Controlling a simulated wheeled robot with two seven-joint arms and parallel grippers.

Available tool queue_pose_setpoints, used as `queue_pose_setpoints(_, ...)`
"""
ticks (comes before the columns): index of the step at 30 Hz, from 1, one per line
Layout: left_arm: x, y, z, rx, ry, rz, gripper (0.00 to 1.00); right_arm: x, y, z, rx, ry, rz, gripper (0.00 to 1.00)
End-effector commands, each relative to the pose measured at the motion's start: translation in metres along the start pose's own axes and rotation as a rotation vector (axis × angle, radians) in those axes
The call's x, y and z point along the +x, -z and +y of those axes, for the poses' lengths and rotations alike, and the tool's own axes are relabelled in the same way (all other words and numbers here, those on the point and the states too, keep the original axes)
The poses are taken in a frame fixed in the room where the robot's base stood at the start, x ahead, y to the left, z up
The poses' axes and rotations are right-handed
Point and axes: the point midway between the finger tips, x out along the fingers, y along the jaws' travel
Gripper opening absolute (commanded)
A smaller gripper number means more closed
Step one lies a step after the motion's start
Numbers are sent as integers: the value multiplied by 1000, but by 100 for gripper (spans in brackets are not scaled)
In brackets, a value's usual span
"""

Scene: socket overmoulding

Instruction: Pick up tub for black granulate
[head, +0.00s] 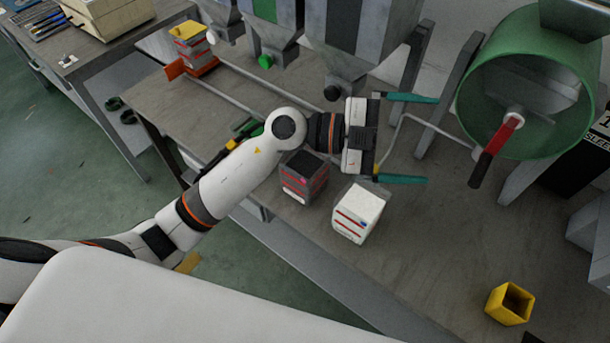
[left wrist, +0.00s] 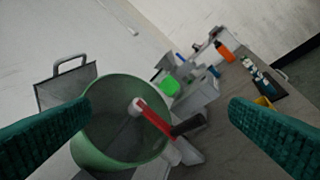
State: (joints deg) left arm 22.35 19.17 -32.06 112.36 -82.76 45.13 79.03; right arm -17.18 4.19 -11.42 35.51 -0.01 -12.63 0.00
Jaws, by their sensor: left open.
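A dark grey tub (head: 304,178) with black contents and red stripes stands on the workbench, partly behind my left arm; it looks like the tub for black granulate. A white tub (head: 358,213) with red stripes stands just to its right and nearer the front edge. My left gripper (head: 431,139) is open and empty, its teal fingers spread wide and pointing right toward the green drum. It is above and to the right of both tubs. In the left wrist view the open fingers (left wrist: 158,108) frame the drum and its crank; neither of these tubs can be made out there.
A green drum (head: 477,105) with a red and black crank handle (head: 497,150) stands at the right; it also shows in the left wrist view (left wrist: 100,145). Grey hoppers (head: 345,45) stand behind the gripper. A yellow tub (head: 510,303) is at front right. The bench's front right is mostly clear.

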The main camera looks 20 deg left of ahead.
Motion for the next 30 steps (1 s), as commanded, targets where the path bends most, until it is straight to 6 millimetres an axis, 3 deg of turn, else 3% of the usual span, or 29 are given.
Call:
queue_pose_setpoints(4, -14, 48, -40, -6, 439, 225, 100, 0, 0, -1, -1, 1, 0, 80)
queue_pose_setpoints(7, -50, 86, -52, -51, 682, 470, 100, 0, 0, -2, -2, 3, 0, 80)
queue_pose_setpoints(12, -126, 127, -39, -158, 923, 922, 100, 0, 0, -5, -4, 6, 0, 80)
queue_pose_setpoints(15, -160, 135, -25, -215, 978, 1130, 100, 0, 1, -6, -4, 7, 0, 80)
queue_pose_setpoints(18, -182, 136, -16, -255, 1000, 1261, 100, 0, 1, -6, -5, 7, 0, 80)
queue_pose_setpoints(22, -192, 143, -19, -278, 1008, 1322, 100, 2, 1, -6, -5, 7, 0, 80)
queue_pose_setpoints(30, -196, 174, -53, -280, 1009, 1321, 100, 10, 2, -6, -5, 7, 0, 80)
